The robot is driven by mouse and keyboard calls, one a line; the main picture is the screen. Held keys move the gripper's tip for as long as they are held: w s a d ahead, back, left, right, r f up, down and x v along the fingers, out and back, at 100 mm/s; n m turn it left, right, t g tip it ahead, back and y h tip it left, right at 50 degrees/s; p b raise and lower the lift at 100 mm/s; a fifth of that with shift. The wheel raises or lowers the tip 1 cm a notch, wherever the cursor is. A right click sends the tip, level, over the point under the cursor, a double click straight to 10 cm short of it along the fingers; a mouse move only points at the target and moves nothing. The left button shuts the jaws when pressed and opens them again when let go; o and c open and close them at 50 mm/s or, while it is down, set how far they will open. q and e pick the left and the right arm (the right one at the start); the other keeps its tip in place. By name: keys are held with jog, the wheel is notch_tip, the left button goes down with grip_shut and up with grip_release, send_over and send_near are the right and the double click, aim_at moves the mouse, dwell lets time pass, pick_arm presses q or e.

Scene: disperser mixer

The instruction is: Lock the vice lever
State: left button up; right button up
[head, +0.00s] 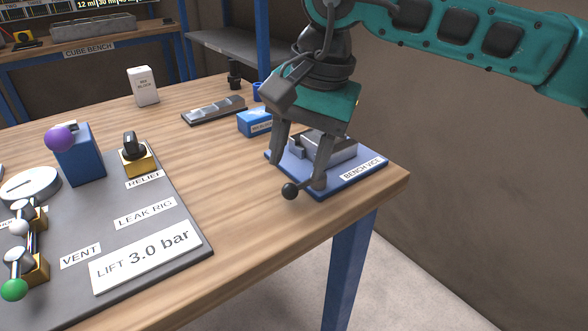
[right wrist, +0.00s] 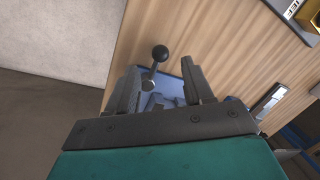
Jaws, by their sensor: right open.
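The bench vice (head: 340,150) is a grey block on a blue base plate (head: 350,180) at the right corner of the wooden table. Its lever ends in a black ball knob (head: 290,191) at the front left of the base. In the right wrist view the knob (right wrist: 160,53) and its short rod show just beyond the fingertips, between the two fingers in the picture. My right gripper (head: 297,172) is open above the vice, fingers pointing down, with its fingertips close to the lever. I cannot tell whether a finger touches it. My left gripper is not in view.
The leak rig board (head: 150,225), with knobs and a blue block (head: 80,155), lies to the left. A blue box (head: 254,122) and a grey tray (head: 214,110) are behind the vice. The table's right edge is close to the vice. Bare wood lies between board and vice.

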notch_tip(320, 180, up, 8)
jog(key=d+p, duration=0.1)
jog(key=shift+s+d+f, duration=0.15)
jog(key=shift+s+d, duration=0.05)
jog(key=shift+s, duration=0.05)
